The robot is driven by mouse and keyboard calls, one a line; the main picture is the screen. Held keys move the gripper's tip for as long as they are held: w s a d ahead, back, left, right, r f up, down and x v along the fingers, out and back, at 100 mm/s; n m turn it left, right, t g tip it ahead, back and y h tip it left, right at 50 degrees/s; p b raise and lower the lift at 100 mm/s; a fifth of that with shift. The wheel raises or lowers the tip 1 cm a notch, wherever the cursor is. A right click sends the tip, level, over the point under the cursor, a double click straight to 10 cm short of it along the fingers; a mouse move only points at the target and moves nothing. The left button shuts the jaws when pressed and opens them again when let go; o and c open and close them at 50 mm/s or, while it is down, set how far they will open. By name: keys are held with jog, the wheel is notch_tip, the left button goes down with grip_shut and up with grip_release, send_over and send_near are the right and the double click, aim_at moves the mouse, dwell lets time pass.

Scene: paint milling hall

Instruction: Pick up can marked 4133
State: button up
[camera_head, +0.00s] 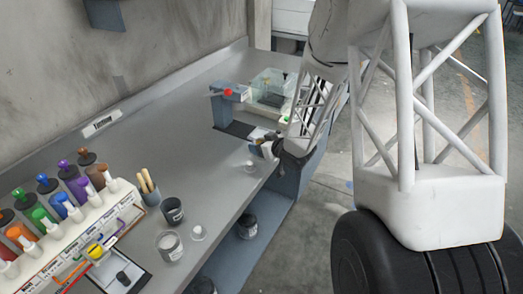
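A dark can (173,211) with a pale label stands upright on the grey bench near its front edge. Two more dark cans with pale labels are on the shelf below: one at the middle (247,227) and one at the bottom edge (203,287), partly cut off. The markings are too small to read, so I cannot tell which is 4133. My gripper (262,149) is over the far part of the bench, by its front edge, well apart from the cans. It is too small and partly hidden to tell whether it is open or shut.
A rack of coloured bottles (75,235) fills the near left. A clear jar (169,246), a small white item (198,233) and a pot of wooden sticks (150,190) stand near the bench can. A grey device with a red button (228,93) stands farther back. Mid-bench is clear.

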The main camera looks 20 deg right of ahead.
jog(key=c, duration=0.7)
jog(key=shift+r, duration=0.2)
jog(key=shift+r, duration=0.75)
notch_tip(320, 180, up, 2)
jog(key=s+r, duration=0.1)
jog(key=s, duration=1.5)
jog(key=shift+a, duration=0.4)
jog(key=shift+r, duration=0.1)
